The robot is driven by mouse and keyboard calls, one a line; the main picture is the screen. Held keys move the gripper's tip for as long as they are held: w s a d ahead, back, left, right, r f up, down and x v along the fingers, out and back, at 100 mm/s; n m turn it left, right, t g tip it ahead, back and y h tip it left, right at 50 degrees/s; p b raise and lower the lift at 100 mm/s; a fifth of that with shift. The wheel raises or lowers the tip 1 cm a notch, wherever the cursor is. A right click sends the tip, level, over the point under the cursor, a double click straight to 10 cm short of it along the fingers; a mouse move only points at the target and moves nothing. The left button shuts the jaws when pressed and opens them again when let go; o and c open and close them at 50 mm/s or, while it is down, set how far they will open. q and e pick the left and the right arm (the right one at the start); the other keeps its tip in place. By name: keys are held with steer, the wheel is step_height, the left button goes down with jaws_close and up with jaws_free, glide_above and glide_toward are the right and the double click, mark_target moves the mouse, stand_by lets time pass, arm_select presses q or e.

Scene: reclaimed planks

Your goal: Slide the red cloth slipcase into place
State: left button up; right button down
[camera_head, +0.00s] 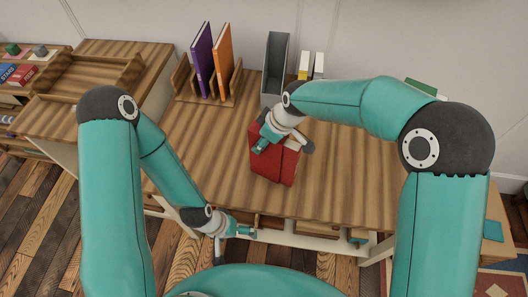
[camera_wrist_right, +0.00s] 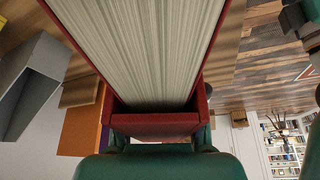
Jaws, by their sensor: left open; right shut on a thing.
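The red cloth slipcase (camera_head: 272,170) is on the wooden desk in the head view, partly hidden by my right gripper (camera_head: 284,145). My right gripper is shut on it from above. In the right wrist view the red slipcase (camera_wrist_right: 155,125) lies close in front of the gripper. A pale page block (camera_wrist_right: 145,50) shows between red sides there; I cannot tell how deep the book sits in the case. My left gripper (camera_head: 238,245) is open and empty, off the desk's front edge.
A grey upright holder (camera_head: 276,70) stands behind the slipcase. A wooden rack (camera_head: 185,88) holds a purple book (camera_head: 202,60) and an orange book (camera_head: 222,62). Small yellow and white books (camera_head: 305,65) stand at the back. The desk (camera_head: 200,135) is clear left of the slipcase.

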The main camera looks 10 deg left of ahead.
steer(key=shift+w, duration=0.1)
steer(key=w+d, duration=1.3)
steer(key=w, duration=0.1)
steer(key=shift+w+d, duration=0.3)
stand_by(1.4)
steer(key=shift+c, duration=1.6)
jaws_free()
steer(key=shift+r, duration=0.1)
steer(key=p+v, duration=0.2)
steer(key=v, duration=0.4)
steer(key=shift+d+r+p, duration=0.2)
steer(key=shift+r+p, duration=0.1)
steer(key=shift+p, duration=0.1)
steer(key=shift+s, duration=0.15)
steer(key=o, duration=0.3)
